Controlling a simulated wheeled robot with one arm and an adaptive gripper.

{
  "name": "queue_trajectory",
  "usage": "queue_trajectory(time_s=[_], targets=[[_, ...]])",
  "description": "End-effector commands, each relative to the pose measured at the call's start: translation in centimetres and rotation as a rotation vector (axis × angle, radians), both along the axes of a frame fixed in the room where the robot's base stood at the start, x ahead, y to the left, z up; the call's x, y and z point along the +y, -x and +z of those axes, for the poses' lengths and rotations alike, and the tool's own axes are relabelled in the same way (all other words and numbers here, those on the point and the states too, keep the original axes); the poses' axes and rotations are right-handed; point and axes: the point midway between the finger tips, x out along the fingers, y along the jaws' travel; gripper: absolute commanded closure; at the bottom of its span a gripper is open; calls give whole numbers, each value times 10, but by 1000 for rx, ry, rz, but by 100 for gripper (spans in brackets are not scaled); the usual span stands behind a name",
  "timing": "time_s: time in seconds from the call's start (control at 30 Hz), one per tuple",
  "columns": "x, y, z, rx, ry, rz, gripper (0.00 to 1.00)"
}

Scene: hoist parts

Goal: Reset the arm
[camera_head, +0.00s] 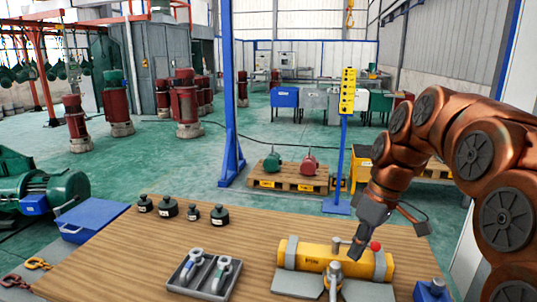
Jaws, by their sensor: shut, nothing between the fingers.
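My copper-coloured arm (420,130) comes in from the right and bends down over the wooden table. My gripper (357,250) points down, shut and empty, with its tips in front of a yellow cylinder (318,255). Whether the tips touch the cylinder or hang just above it, I cannot tell. The cylinder lies across grey supports on a grey plate (298,284), and a red knob (375,246) shows behind it near its right end. A small metal post (333,281) stands in front of the cylinder, close to my gripper.
A grey tray (186,289) with two metal fittings lies left of the plate. Several black weights (219,217) line the back left edge near a blue bin (92,214). Orange hooks (38,264) lie at far left, a blue block (432,292) at right. Bare tabletop (130,260) shows at left.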

Motion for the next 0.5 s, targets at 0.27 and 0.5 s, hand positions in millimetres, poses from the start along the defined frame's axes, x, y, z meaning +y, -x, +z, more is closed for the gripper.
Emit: queue_trajectory(time_s=[0.27, 0.5], targets=[[18, 78, -14, 87, 80, -189, 100], [21, 146, -36, 143, 161, -372, 100]])
